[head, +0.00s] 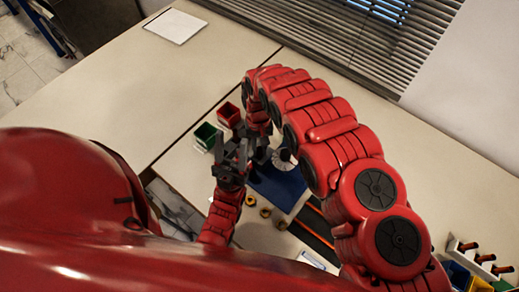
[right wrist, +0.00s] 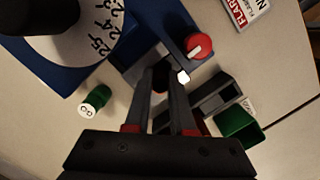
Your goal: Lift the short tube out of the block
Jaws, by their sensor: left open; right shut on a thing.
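In the right wrist view my right gripper (right wrist: 165,75) is shut on a small dark brownish piece (right wrist: 160,78), which seems to be the short tube; its ends are mostly hidden by the fingers. The tips are at a blue block (right wrist: 187,20) beside a red round piece (right wrist: 198,45). I cannot tell whether the tube is still in the block. In the head view my right gripper (head: 264,155) points down at the blue base. My left gripper (head: 239,145) is open and close beside it.
A white numbered dial (right wrist: 75,45) stands on the blue base. A green piece (right wrist: 95,100) lies near it. Red (head: 229,114) and green (head: 207,135) bins stand left of the grippers. Several brass rings (head: 250,200) lie in front.

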